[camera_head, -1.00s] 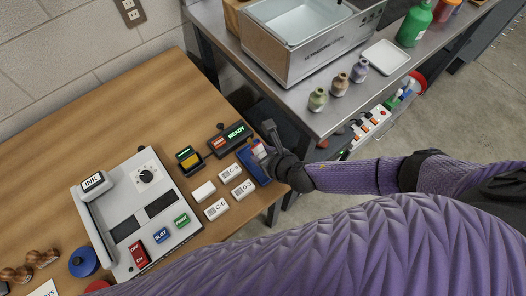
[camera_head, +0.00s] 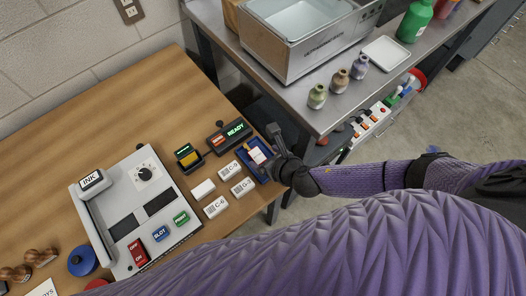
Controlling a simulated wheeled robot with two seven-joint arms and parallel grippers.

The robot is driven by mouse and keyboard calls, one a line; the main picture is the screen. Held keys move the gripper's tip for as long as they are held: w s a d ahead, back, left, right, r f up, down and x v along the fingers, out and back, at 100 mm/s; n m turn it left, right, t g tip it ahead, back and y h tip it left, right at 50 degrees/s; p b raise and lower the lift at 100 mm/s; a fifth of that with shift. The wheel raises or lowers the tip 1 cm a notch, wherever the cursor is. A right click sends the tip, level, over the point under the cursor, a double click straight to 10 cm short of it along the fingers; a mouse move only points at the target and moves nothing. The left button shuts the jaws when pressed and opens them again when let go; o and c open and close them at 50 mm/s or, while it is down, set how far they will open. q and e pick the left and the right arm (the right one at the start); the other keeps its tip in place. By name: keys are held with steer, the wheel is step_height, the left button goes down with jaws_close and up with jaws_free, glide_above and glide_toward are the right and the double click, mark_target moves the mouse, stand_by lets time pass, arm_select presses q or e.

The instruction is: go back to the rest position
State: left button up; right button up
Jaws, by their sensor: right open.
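My right gripper (camera_head: 279,146) is at the right edge of the wooden table, just right of a blue tray (camera_head: 247,166). It is open, and I see nothing between its fingers. A small pale tag with an orange part (camera_head: 258,155) lies in the blue tray, apart from the fingers as far as I can tell. My right arm reaches in from the right, its purple sleeve crossing the lower right of the view. My left gripper is not in view.
Several white labelled blocks (camera_head: 215,207) lie left of the tray. A black display reading READY (camera_head: 235,130) stands behind it. A grey machine (camera_head: 120,225) fills the table's left. A metal bench (camera_head: 315,113) with three small bottles and a basin stands at the back right.

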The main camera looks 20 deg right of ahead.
steer(key=p+v, duration=0.2)
steer(key=v, duration=0.6)
steer(key=shift+p, duration=0.3)
steer(key=shift+a+r, duration=0.1)
